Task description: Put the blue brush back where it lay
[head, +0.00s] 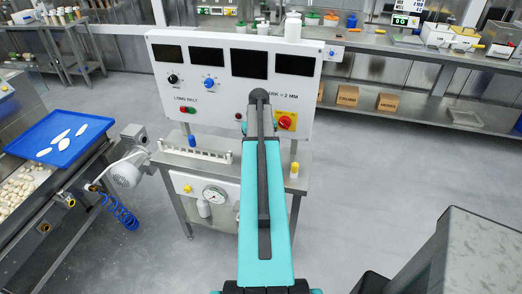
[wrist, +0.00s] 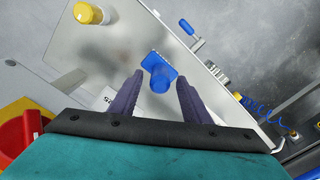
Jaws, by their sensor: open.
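The blue brush (wrist: 161,76) shows in the wrist view as a blue block with a rounded part pointing toward the camera. My gripper (wrist: 157,88) has its two dark fingers spread, one on each side of the brush, with gaps visible beside it. I cannot tell whether the brush rests fully on the steel bench (wrist: 112,48). In the head view my arm hides my gripper and the brush.
A yellow-capped bottle (head: 294,171) stands at the bench's right end. The control panel (head: 215,104) rises behind, with a red and yellow switch (head: 287,121). A white rack (head: 190,152) and a small blue item (head: 192,141) are at left. A blue lever (wrist: 188,30) lies past the bench edge.

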